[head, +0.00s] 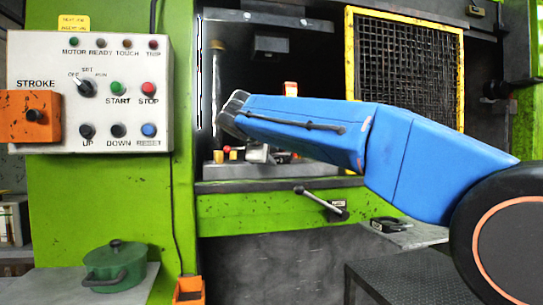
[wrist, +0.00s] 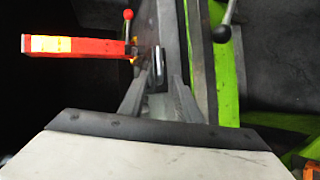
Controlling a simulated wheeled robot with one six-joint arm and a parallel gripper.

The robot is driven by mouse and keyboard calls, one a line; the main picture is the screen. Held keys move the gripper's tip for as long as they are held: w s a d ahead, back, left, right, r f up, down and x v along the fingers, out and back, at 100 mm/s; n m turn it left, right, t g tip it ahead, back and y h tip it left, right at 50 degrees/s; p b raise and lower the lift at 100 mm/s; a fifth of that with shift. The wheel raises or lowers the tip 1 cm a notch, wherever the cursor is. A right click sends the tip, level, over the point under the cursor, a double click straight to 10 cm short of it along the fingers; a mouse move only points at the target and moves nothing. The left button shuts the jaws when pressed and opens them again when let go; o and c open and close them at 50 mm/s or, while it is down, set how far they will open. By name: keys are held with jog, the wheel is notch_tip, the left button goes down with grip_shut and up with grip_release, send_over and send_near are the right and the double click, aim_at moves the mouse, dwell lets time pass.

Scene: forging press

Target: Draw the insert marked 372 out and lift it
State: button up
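No number 372 is legible in either view. In the wrist view two grey fingers of my gripper (wrist: 160,85) reach forward from the wrist. A narrow dark upright piece with a pale edge (wrist: 158,66) shows between their tips; I cannot tell whether they touch it or whether it is the insert. A red bar (wrist: 80,46) with a yellow-and-white patch lies just left of the fingertips, with a red ball knob (wrist: 127,15) beyond its right end. In the head view my blue arm reaches into the press opening and hides most of the gripper and the work there.
The green press frame (head: 275,212) borders the opening, with a lever (head: 318,201) on its front. A yellow-framed mesh guard (head: 405,70) is at right. The control panel (head: 90,92) and a green pot (head: 114,266) on a grey surface are at left.

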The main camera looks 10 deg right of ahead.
jog(key=shift+s, duration=0.1)
jog(key=v, duration=1.7)
jog(key=shift+s, duration=0.15)
